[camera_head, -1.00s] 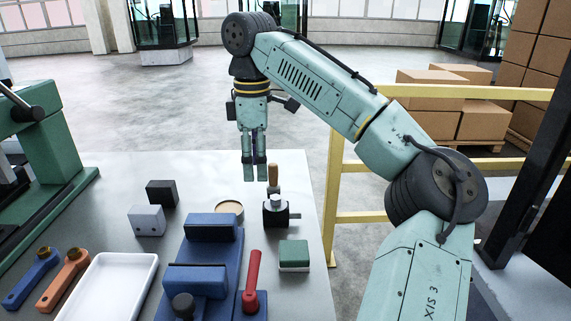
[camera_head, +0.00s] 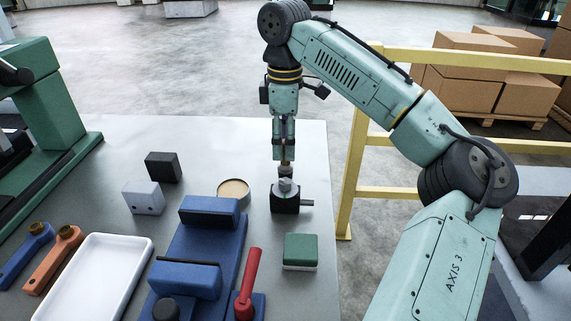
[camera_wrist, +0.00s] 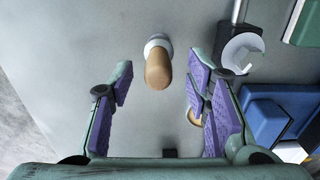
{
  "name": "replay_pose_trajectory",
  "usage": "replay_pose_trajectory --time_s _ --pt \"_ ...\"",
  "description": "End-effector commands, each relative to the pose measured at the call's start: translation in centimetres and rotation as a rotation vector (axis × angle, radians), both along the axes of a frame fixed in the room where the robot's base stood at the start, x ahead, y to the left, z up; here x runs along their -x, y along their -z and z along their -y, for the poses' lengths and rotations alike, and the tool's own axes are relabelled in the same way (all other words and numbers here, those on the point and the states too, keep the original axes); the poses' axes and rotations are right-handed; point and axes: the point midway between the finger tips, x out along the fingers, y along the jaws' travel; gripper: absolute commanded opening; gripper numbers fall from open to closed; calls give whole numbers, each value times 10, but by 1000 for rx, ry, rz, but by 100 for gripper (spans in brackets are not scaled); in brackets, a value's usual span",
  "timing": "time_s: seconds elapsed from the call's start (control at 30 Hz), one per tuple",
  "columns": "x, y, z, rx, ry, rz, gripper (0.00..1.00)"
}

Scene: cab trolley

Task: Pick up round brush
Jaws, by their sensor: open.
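The round brush shows in the wrist view as a tan wooden handle (camera_wrist: 158,70) above a pale round base. It stands upright on the grey table. In the head view only a bit of its handle (camera_head: 286,167) shows, below my gripper and behind a black block. My gripper (camera_head: 284,154) points straight down over the brush. In the wrist view its purple-padded fingers are apart, one on each side of the handle, with gaps on both sides. The handle lies between the fingertips in the picture; its exact depth is hard to tell.
The black block (camera_head: 284,204) with a grey top and side rod stands just in front of the brush. Nearby are a round tin (camera_head: 234,189), a blue vise (camera_head: 190,278) with a red lever (camera_head: 249,275), a green-topped block (camera_head: 300,250) and a white tray (camera_head: 101,285).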

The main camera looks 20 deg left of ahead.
Motion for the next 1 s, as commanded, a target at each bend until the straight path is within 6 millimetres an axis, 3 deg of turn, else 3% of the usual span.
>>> replay_pose_trajectory --time_s 0.23,0.53,1.0 --pt "-1 34 1 2 1 -1 44" --pt "-1 41 0 0 1 -1 44" --pt "-1 40 0 1 1 -1 13"
